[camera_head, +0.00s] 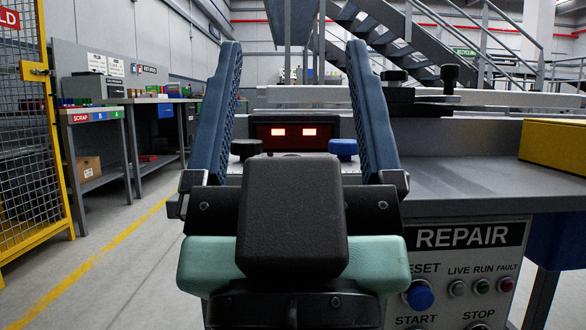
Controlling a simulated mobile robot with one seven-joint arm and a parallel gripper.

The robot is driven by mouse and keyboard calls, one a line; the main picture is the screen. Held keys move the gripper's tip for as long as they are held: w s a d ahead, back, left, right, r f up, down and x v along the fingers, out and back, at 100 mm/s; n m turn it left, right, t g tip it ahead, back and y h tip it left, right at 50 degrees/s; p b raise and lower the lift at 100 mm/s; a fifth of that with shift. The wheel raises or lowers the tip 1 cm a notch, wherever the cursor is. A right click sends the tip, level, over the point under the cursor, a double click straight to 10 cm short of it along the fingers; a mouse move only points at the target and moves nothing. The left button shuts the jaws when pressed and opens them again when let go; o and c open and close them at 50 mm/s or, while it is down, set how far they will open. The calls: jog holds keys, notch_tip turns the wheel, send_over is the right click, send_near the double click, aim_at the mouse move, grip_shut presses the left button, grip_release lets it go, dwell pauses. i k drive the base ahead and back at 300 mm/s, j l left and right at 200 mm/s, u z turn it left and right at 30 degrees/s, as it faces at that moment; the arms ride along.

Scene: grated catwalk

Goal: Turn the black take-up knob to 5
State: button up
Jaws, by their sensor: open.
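My gripper (294,60) is open, its two blue ridged fingers spread wide and pointing forward, with nothing between the tips. A black knob (246,147) sits at the lower left of this display, partly hidden by my gripper. A blue knob (343,148) sits at the lower right. I see no numbers or pointer on the black knob; its setting cannot be read. The gripper does not appear to touch either knob.
A grey bench with a REPAIR panel (468,236) and buttons is close on the right, with a yellow box (555,144) on it. Black clamp-like knobs (449,76) stand above its rail. A yellow mesh fence (25,130) is at left. Floor at left is clear.

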aim_at(245, 148)
jog(key=j+z, duration=0.5)
jog(key=j, duration=0.3)
jog(key=j+z, duration=0.5)
jog(key=j, duration=0.3)
jog(key=k, duration=0.05)
